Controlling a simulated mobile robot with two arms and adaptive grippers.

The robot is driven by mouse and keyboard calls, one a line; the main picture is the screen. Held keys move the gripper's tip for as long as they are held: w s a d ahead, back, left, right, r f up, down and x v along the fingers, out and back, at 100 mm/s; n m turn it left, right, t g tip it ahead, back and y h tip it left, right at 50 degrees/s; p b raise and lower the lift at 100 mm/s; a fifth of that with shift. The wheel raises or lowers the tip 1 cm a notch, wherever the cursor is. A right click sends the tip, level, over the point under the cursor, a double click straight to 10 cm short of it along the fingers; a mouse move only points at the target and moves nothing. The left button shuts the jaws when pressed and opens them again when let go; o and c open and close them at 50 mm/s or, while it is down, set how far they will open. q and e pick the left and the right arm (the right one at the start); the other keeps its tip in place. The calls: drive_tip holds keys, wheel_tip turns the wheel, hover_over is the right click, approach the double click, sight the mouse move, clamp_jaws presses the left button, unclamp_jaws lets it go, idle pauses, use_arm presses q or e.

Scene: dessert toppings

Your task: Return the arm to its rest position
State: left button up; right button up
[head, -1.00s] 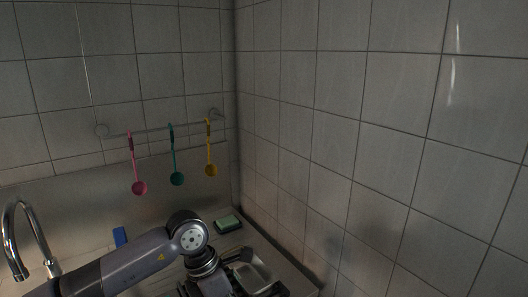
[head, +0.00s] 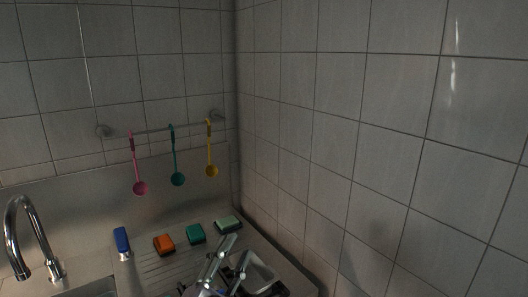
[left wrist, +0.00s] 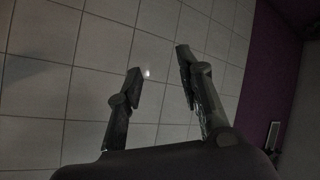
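My left gripper (head: 237,250) shows at the bottom of the head view, its two metallic fingers pointing up and apart. In the left wrist view the same gripper (left wrist: 158,62) is open, with nothing between its fingers and a tiled wall beyond. Most of my left arm is below the frame in the head view. My right gripper is in neither view.
A metal tray (head: 262,272) is partly hidden behind the gripper. Orange (head: 164,244), teal (head: 196,234) and pale green (head: 228,223) sponges lie on the counter, with a blue item (head: 122,240) and faucet (head: 22,235) at left. Pink, teal and yellow ladles (head: 211,170) hang on a rail.

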use_arm(q)
drive_tip(key=s+a+f+n+g+y, duration=0.4)
drive_tip(key=a+f+n, duration=0.15)
drive_tip(key=f, duration=0.45)
drive_tip(key=s+a+f+n+g+y, duration=0.45)
drive_tip(key=a+f, duration=0.25)
drive_tip(key=f, duration=0.4)
drive_tip(key=s+a+f+n+g, duration=0.15)
drive_tip(key=s+f+g, duration=0.3)
drive_tip(key=s, duration=0.45)
drive_tip(key=s+a+f+n+g, duration=0.15)
drive_tip(key=s+f+g, duration=0.3)
drive_tip(key=s, duration=0.55)
wheel_tip(320, 180, down, 26)
drive_tip(key=d, duration=0.1)
drive_tip(key=s+a+f+g, duration=0.1)
drive_tip(key=s+a+f, duration=0.2)
drive_tip(key=s+f, duration=1.4)
drive_tip(key=shift+s+f+m+g, duration=0.15)
drive_tip(key=shift+s+m+g, duration=0.05)
drive_tip(key=shift+m+g, duration=0.15)
